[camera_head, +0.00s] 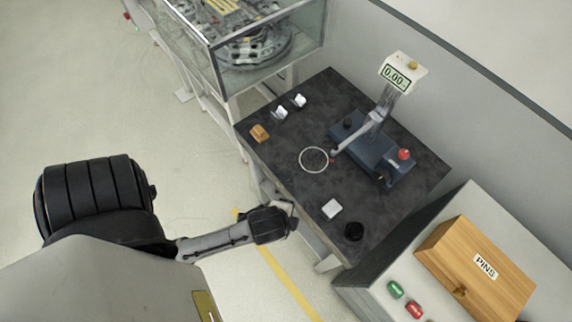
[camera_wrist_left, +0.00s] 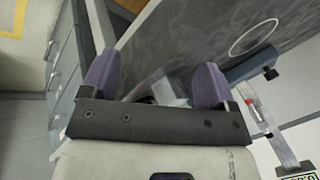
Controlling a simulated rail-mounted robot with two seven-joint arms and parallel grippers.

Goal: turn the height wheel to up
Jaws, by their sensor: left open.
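A dark blue gauge stand (camera_head: 361,143) stands on the dark table, with a tilted post carrying a display (camera_head: 396,76) that reads 0.00. It bears a black knob (camera_head: 347,123), a red knob (camera_head: 404,154) and a dark part on its front side (camera_head: 384,177). I cannot tell which of these is the height wheel. My left gripper (camera_head: 290,218) is off the table's front edge, apart from the stand. In the left wrist view its purple fingers (camera_wrist_left: 156,80) are spread and empty. My right gripper is not in view.
On the table (camera_head: 285,165) are a white ring (camera_head: 314,160), a white block (camera_head: 331,208), a black round piece (camera_head: 354,231), an orange block (camera_head: 260,133) and small clear pieces (camera_head: 299,101). A wooden PINS box (camera_head: 475,270) and a glass case (camera_head: 265,55) flank it.

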